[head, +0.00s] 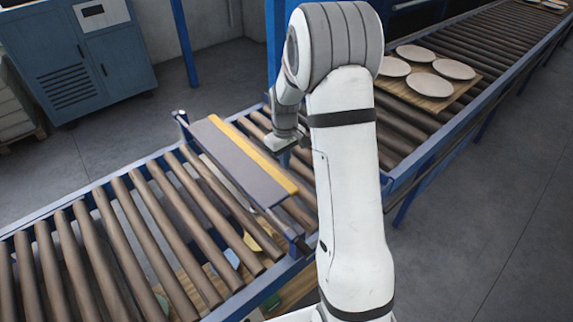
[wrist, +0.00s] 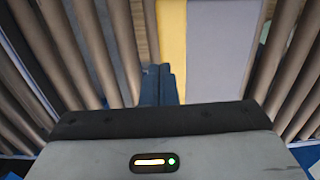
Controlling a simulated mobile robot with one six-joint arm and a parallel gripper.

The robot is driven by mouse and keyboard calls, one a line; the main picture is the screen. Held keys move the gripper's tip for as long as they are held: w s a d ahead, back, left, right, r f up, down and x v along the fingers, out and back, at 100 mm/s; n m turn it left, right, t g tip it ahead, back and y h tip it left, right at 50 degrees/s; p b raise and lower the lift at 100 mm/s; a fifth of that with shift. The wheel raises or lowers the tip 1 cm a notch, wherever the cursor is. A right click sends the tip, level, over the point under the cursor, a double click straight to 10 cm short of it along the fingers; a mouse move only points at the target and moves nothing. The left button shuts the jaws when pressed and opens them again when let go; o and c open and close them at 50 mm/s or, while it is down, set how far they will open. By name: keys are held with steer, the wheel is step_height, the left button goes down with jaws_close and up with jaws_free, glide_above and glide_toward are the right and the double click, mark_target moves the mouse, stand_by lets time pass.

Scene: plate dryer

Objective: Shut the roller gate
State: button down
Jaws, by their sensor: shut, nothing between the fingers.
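The roller gate (head: 240,162) is a flat grey panel with a yellow strip (head: 254,155) along its right edge, lying across the full width of the conveyor. Its exact tilt is hard to tell. In the wrist view the grey panel (wrist: 222,50) and the yellow strip (wrist: 172,32) run away from me, right of centre. My gripper (head: 276,146) is just right of the yellow strip, over the rollers, near the far half of the gate. Its fingers (wrist: 158,82) are shut together with nothing between them. Contact with the gate cannot be told.
Brown rollers (head: 125,226) lie left of the gate, with pieces of wood and debris below them. A wooden board (head: 429,98) with several pale plates stands on the rollers at the upper right. A blue cabinet (head: 75,58) is at the back left. Open floor (head: 490,240) lies at right.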

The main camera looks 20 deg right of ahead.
steer(key=shift+f+p, duration=0.45)
steer(key=shift+f, duration=1.5)
